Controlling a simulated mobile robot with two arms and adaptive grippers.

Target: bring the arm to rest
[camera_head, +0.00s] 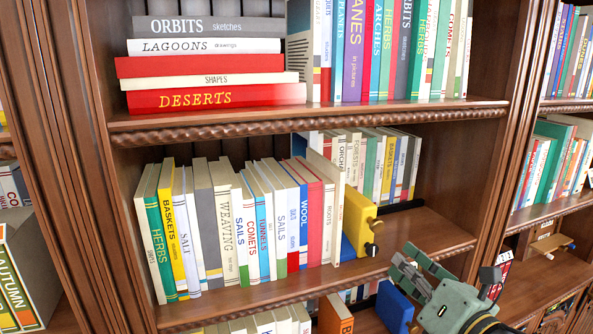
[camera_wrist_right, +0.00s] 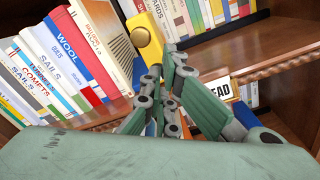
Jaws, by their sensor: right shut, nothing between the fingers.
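My right gripper (camera_head: 408,272) is green-grey and comes in from the lower right in the head view, in front of the middle shelf's front edge. Its fingers are shut with nothing between them, and they also show in the right wrist view (camera_wrist_right: 170,62). The fingertips overlap the shelf edge in that view; I cannot tell whether they touch it. My left gripper is in neither view.
The wooden middle shelf (camera_head: 425,235) bears a row of books and a yellow bookend (camera_head: 359,222) with a dark knob. Its right part is bare. Stacked books (camera_head: 212,65) lie on the shelf above. A blue object (camera_head: 394,305) stands below, near my gripper.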

